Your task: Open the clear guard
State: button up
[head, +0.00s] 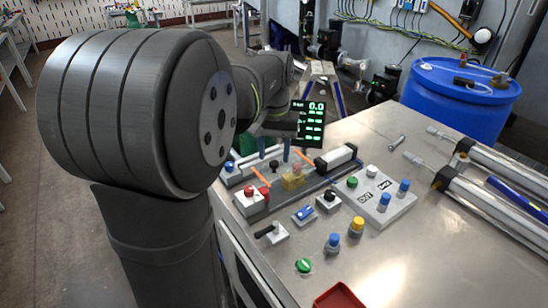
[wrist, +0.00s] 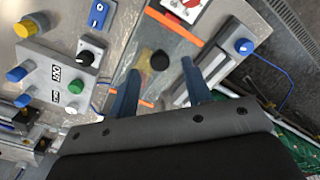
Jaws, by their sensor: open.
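The clear guard (head: 281,179) is a see-through cover on the conveyor, between two orange strips, with a yellowish block showing under it. In the wrist view the guard (wrist: 178,50) looks flat, with a black round knob (wrist: 160,60) on it; whether it is fully closed is hard to tell. My gripper (wrist: 160,69) is open, with its two blue fingers on either side of the knob in that view. In the head view my gripper (head: 298,157) is over the back of the conveyor. The gap between fingers and knob cannot be judged.
A red button (head: 249,191) stands at the conveyor's left end, and a white-and-black cylinder (head: 336,158) at its right. A grey button panel (head: 382,197), a blue switch (head: 304,214) and a black lever (head: 270,232) are nearby.

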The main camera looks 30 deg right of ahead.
jog(key=shift+f, duration=1.2)
grip_shut()
jog(key=d, duration=1.6)
jog(key=shift+d, duration=0.3)
grip_release()
notch_tip(320, 180, up, 18)
jog(key=shift+f, duration=0.2)
